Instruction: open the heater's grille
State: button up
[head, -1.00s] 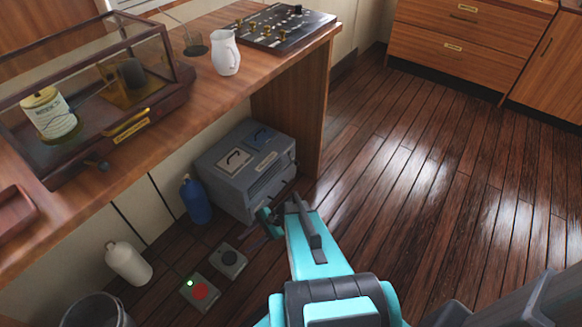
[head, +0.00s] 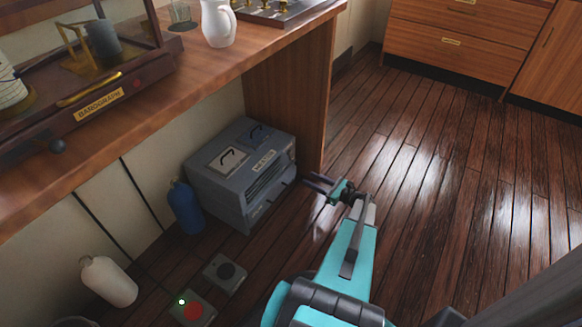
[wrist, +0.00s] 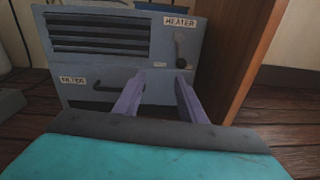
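The heater (head: 215,180) is a grey box on the floor under the counter, against the wooden end panel. In the wrist view its front (wrist: 170,35) carries a "HEATER" label, a slatted grille (wrist: 98,35) at upper left and a dark lever or knob (wrist: 181,48) at right. A "FILTER" label and a dark handle (wrist: 118,84) sit below the grille. The grille looks closed. My gripper (head: 318,187) is open and empty in front of the heater's right side. Its fingers point at the front's lower right in the wrist view (wrist: 158,85), apparently without touching.
A blue bottle (head: 185,206) stands left of the heater and a white bottle (head: 108,281) farther left. Two small boxes, one with a red button (head: 193,311) and one with a dark knob (head: 226,271), lie on the floor. The wooden end panel (head: 290,100) rises beside the heater. Floor to the right is clear.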

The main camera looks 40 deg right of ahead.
aim_at(297, 163)
jog(key=shift+m+t+h, duration=0.4)
jog(key=shift+m+h, duration=0.3)
jog(key=d, duration=0.1)
jog(key=s+d, duration=0.1)
jog(key=d, duration=0.2)
jog(key=shift+s+d+r, duration=0.1)
jog(key=shift+s, duration=0.25)
jog(key=shift+w+b, duration=0.25)
jog(key=shift+b, duration=0.05)
jog(key=w+b, duration=0.1)
jog(key=w, duration=0.3)
jog(key=w+a+b, duration=0.1)
jog(key=w, duration=0.4)
jog(key=w+b, duration=0.2)
jog(key=w, duration=0.2)
jog(key=shift+w+a, duration=0.25)
jog(key=shift+w, duration=0.05)
grip_shut()
